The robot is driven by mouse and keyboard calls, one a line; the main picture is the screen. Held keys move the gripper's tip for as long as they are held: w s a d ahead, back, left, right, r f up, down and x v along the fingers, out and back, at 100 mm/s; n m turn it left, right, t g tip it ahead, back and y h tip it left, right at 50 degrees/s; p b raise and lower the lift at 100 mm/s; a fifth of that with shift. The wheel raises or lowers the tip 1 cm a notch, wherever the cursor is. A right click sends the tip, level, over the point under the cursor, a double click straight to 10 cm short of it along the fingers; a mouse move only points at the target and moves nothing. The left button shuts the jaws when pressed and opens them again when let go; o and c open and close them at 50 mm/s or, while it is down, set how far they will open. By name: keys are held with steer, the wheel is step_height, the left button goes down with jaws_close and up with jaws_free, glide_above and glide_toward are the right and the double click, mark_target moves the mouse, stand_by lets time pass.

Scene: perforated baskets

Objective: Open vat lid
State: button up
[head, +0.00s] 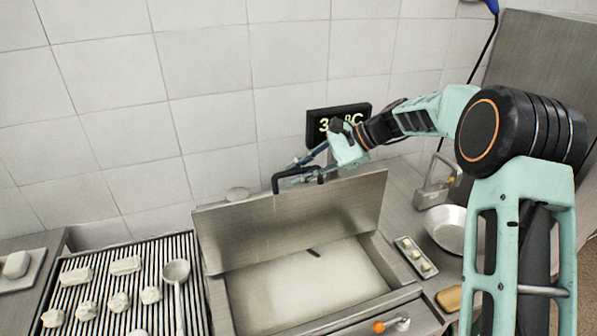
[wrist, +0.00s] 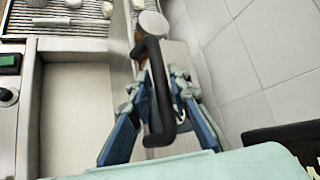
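The vat (head: 218,300) is set into the metal counter, and its steel lid (head: 290,225) stands raised, tilted up at the back. The pale inside of the vat shows below it. A black bar handle (head: 282,178) sits at the lid's upper edge; in the wrist view the handle (wrist: 158,85) runs between my fingers. My gripper (head: 305,165) is at this handle, its fingers (wrist: 160,95) spread on both sides of it. I cannot tell whether either finger touches the handle.
A slatted rack (head: 100,285) with pale lumps and a ladle (head: 177,275) stands at left. A small tray (head: 415,257) and a metal bowl (head: 447,228) are at right. A temperature display (head: 338,122) hangs on the tiled wall close behind my gripper.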

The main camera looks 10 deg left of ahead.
steer(key=shift+o, duration=0.7)
steer(key=s+v, duration=0.1)
steer(key=v, duration=1.1)
steer(key=shift+w, duration=0.4)
